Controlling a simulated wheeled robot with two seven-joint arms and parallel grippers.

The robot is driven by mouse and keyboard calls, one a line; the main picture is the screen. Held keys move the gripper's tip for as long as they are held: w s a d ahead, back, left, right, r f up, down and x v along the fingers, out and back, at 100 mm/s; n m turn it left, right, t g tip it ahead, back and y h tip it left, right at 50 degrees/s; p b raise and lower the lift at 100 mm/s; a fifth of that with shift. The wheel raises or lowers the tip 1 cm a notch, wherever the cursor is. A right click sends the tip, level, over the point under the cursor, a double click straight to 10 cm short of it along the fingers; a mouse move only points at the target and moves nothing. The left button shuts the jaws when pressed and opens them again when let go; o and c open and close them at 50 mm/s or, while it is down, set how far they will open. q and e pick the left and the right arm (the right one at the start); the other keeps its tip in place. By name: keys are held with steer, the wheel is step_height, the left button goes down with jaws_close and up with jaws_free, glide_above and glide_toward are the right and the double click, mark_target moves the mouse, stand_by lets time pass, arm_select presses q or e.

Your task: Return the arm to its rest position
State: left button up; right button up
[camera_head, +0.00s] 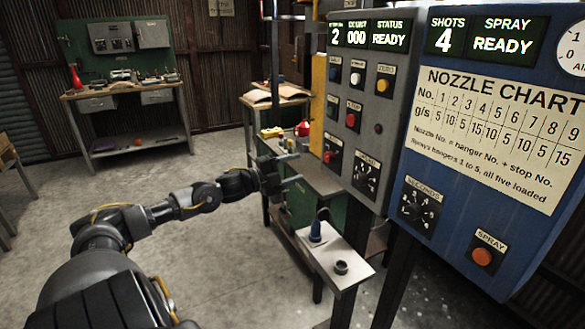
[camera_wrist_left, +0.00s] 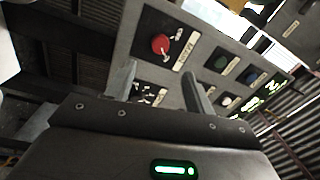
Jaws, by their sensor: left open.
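My left arm (camera_head: 190,200) reaches in from the left, stretched forward toward the grey control panel. My left gripper (camera_head: 291,169) is open and empty, just left of the panel's lower part. In the left wrist view its two fingers (camera_wrist_left: 158,85) stand apart with the panel behind them. The grey panel (camera_head: 352,150) carries a red button (camera_head: 328,156), a dial (camera_head: 366,177) and several other buttons. I see no contact between gripper and panel. My right gripper is not in view.
A blue spray cabinet (camera_head: 490,150) stands at the right, its screen reading READY. A workbench (camera_head: 125,92) stands at the back left. Concrete floor (camera_head: 110,180) is free at the left.

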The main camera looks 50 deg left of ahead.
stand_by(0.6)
